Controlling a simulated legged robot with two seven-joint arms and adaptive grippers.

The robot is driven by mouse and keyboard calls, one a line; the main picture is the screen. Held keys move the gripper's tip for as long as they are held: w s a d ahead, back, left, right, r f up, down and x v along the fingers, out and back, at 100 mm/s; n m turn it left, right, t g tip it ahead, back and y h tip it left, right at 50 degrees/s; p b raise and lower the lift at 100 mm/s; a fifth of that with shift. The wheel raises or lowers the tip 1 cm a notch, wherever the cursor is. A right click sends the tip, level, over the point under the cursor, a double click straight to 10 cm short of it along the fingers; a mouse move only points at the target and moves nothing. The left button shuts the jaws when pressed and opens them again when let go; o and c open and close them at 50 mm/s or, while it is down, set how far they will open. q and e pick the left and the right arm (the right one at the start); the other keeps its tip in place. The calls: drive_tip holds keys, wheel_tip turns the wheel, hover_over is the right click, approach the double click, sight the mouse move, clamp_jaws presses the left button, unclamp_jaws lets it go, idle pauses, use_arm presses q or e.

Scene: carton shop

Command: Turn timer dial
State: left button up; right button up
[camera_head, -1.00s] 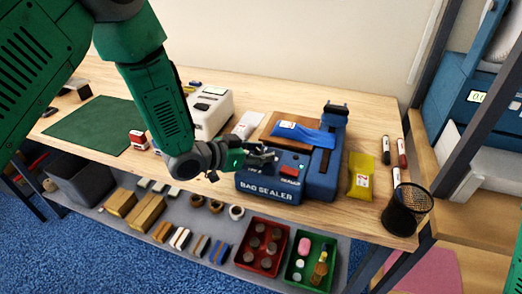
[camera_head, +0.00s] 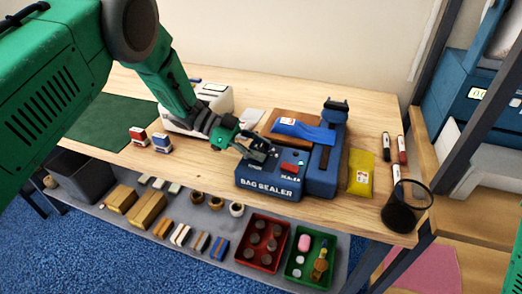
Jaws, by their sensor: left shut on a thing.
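A blue bag sealer (camera_head: 270,188) stands near the front edge of the wooden table, its name on the front face. A red switch (camera_head: 289,168) and small white lettering show on its top. My left gripper (camera_head: 262,153) is over the top left of the sealer, pointing down at it. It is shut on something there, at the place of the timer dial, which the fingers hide. A blue bag (camera_head: 303,132) with a label lies behind, on a brown board. My right gripper is not in view; only a green sliver shows at the lower right edge.
A yellow packet (camera_head: 361,173), markers (camera_head: 402,150) and a black mesh cup (camera_head: 406,207) are right of the sealer. Two small boxes (camera_head: 161,142) and a white machine (camera_head: 215,98) are left. A lower shelf holds red (camera_head: 263,243) and green trays (camera_head: 311,259).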

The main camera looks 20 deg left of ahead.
use_arm(q)
drive_tip(key=shift+w+r+m+g, duration=0.15)
drive_tip(key=shift+r+m+g, duration=0.05)
drive_tip(key=shift+m+g, duration=0.4)
drive_tip(key=o, duration=1.2)
drive_tip(key=shift+f, duration=0.1)
drive_tip(key=shift+a, duration=0.1)
drive_tip(key=shift+a, duration=0.35)
drive_tip(key=v, duration=1.1)
drive_tip(key=shift+w+a, duration=0.1)
drive_tip(key=shift+a, duration=0.1)
